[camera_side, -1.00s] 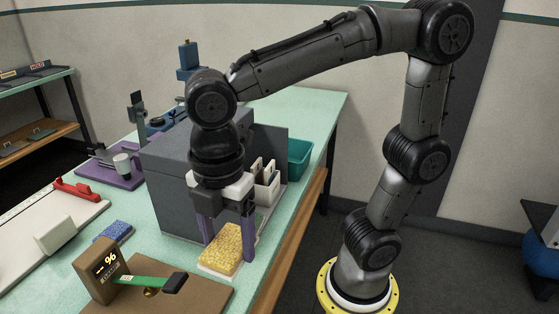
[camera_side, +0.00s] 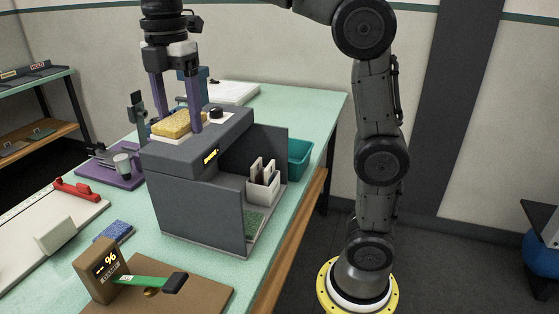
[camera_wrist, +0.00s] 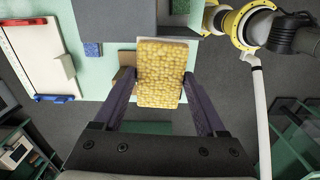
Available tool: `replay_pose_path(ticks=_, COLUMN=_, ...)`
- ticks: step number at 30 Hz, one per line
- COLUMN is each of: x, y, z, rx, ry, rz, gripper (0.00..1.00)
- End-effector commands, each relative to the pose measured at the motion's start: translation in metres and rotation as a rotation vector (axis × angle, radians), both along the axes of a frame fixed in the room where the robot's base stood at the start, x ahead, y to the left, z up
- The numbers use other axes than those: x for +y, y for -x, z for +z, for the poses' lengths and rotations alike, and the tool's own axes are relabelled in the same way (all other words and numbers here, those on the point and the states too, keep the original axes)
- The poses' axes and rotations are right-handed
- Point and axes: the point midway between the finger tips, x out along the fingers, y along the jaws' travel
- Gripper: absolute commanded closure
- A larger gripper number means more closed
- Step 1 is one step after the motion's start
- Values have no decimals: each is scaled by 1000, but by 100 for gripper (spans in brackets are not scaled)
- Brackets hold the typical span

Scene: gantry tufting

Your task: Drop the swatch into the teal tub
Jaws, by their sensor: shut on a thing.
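The yellow tufted swatch (camera_side: 178,123) with a pale backing is between the fingers of my gripper (camera_side: 177,128). In the side view it appears level with the top of the grey machine; the gap between them is hard to judge. The wrist view shows the swatch (camera_wrist: 160,75) filling the space between both purple fingers of my gripper (camera_wrist: 160,82). The teal tub (camera_side: 301,158) stands on the table behind and right of the grey machine, apart from the swatch. Its inside is mostly hidden.
The grey machine (camera_side: 195,195) stands between my gripper and the tub. A white holder with cards (camera_side: 263,187) and a green swatch (camera_side: 254,224) sit in its open side. A blue pad (camera_side: 113,232) and a brown gauge stand (camera_side: 101,270) are in front.

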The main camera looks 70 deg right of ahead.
Motion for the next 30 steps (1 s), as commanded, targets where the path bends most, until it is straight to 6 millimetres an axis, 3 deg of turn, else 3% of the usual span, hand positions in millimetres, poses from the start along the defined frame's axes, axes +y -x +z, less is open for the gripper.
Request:
replay_pose_path(ticks=1, x=-22, y=-13, z=0, rx=2, ry=0, rz=-13, gripper=79)
replay_pose_path(ticks=6, x=-92, y=-42, z=2, rx=1, ry=0, rz=-13, gripper=79)
replay_pose_path(ticks=13, x=-195, y=-55, z=-1, rx=1, ry=0, rz=-13, gripper=79)
replay_pose_path(ticks=21, x=-313, y=-34, z=-10, rx=1, ry=0, rz=-11, gripper=79)
replay_pose_path(ticks=24, x=-346, y=-21, z=-14, rx=0, ry=0, rz=-8, gripper=79)
replay_pose_path(ticks=30, x=-393, y=4, z=-20, rx=1, ry=0, rz=-4, gripper=79)
